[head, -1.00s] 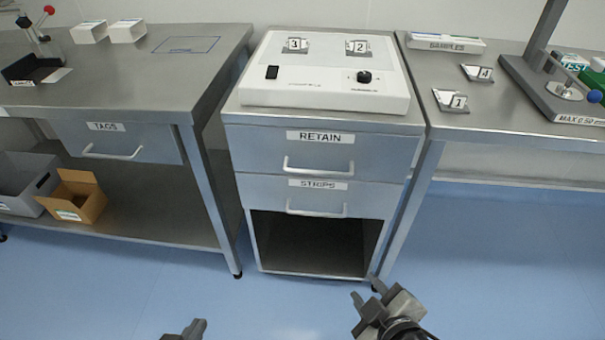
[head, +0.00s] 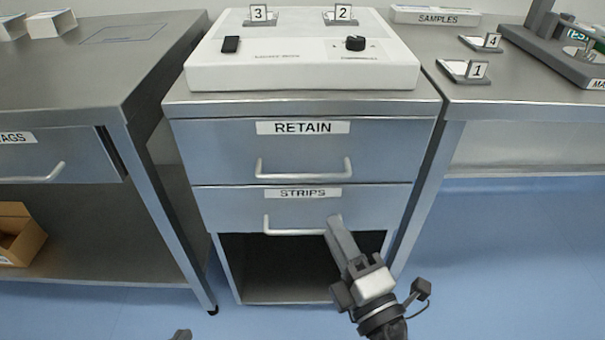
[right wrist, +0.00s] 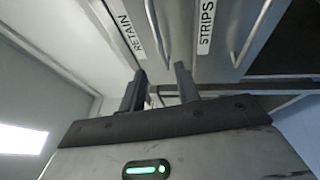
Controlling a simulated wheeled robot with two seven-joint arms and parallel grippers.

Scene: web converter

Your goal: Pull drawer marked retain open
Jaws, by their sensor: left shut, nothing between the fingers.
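The drawer marked RETAIN (head: 220,150) is the top drawer of the middle cabinet and sits closed, with a silver bar handle (head: 303,175). The RETAIN label (right wrist: 129,37) also shows in the right wrist view. The closed STRIPS drawer (head: 235,208) is just below, with its own handle (head: 290,231). My right gripper (head: 338,228) is open and empty. In the head view it overlaps the right end of the STRIPS handle, below the RETAIN handle; its fingers (right wrist: 160,82) hold nothing. Only a tip of my left gripper (head: 182,335) shows at the bottom edge; it is shut.
A white device (head: 300,70) stands on the cabinet top. A left bench (head: 80,80) with a TAGS drawer (head: 55,155) and a right bench (head: 510,110) flank the cabinet. Below the drawers is an open compartment (head: 300,270). Blue floor lies in front.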

